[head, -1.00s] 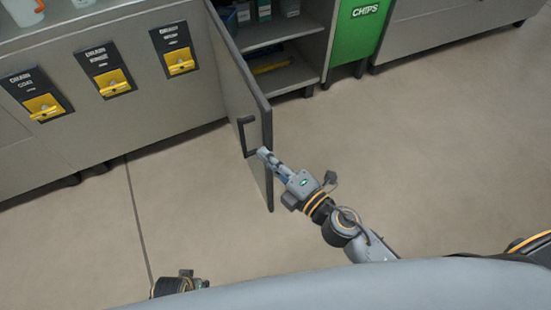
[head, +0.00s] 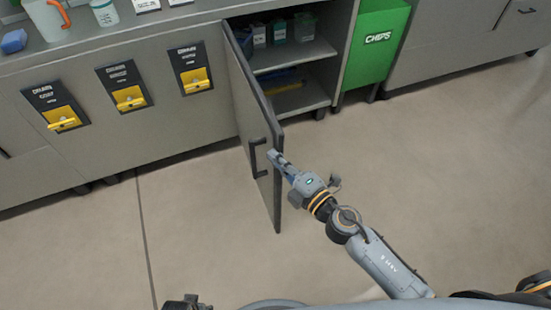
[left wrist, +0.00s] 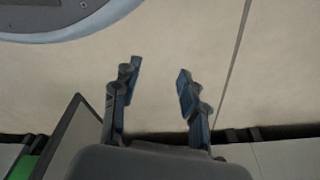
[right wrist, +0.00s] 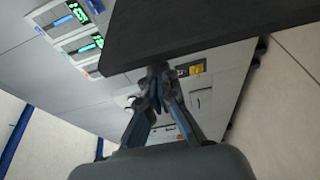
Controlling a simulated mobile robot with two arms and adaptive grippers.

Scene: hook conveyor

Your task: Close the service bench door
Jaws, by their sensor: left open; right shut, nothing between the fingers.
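The service bench door (head: 250,110) stands open, swung out from the grey bench. Its outer face and dark bar handle (head: 257,160) show in the head view. My right gripper (head: 273,157) is shut and empty at the door's free edge, close beside the handle; I cannot tell whether it touches. In the right wrist view its closed fingers (right wrist: 157,78) lie just below a dark panel, apparently the door. My left gripper (left wrist: 155,85) is open and empty above the floor, away from the door. It barely shows at the head view's bottom edge (head: 185,303).
Yellow drain handles (head: 130,98) line the bench front at left. The floor (head: 420,170) right of the door is clear.

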